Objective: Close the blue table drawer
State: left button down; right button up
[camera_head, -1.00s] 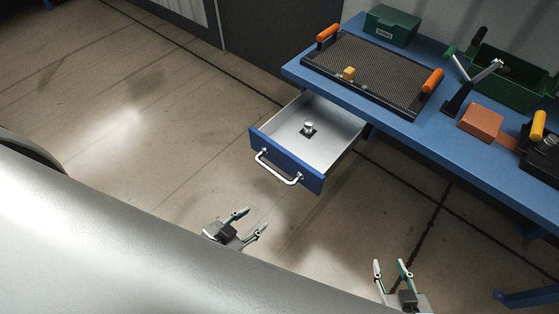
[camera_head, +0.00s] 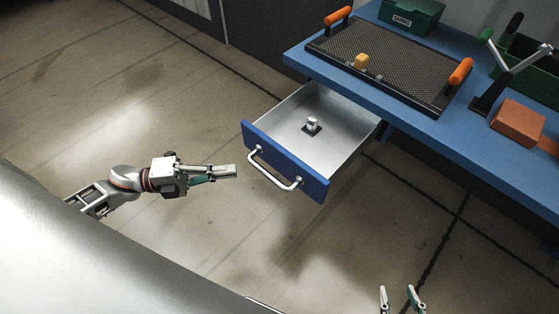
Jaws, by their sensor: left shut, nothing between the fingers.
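The blue table drawer (camera_head: 285,160) stands pulled out below the blue table (camera_head: 420,112). Its front is blue with a silver bar handle (camera_head: 272,172), and its inside is pale metal. A small metal fitting on a dark square base (camera_head: 312,125) stands in the drawer. My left gripper (camera_head: 234,171) is shut and empty, just left of the drawer front and pointing right toward the handle. A small gap seems to lie between fingertips and handle. My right gripper (camera_head: 402,298) is at the bottom edge, its two fingers apart, away from the drawer.
On the table are a dark mesh tray (camera_head: 390,70) with orange handles and a yellow piece (camera_head: 361,61), a green box (camera_head: 411,15), an orange-brown block (camera_head: 518,122), a metal lever fixture (camera_head: 490,95) and a green bin (camera_head: 535,70). The floor before the drawer is clear.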

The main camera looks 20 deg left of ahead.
pick_arm(q)
jog(key=m+g, duration=0.2)
send_near(291, 162)
jog(key=shift+h, duration=0.3)
jog(key=d, duration=0.1)
jog(key=s+d, duration=0.1)
jog(key=d, duration=0.1)
jog(key=shift+s+d+f, duration=0.15)
jog(key=shift+s+d, duration=0.2)
jog(key=shift+d, duration=0.05)
jog(key=w, duration=0.1)
jog(key=w+d, duration=0.1)
jog(key=w, duration=0.1)
jog(key=shift+d+f, duration=0.15)
jog(key=shift+w+d, duration=0.2)
jog(key=shift+w, duration=0.25)
jog(key=shift+w, duration=0.15)
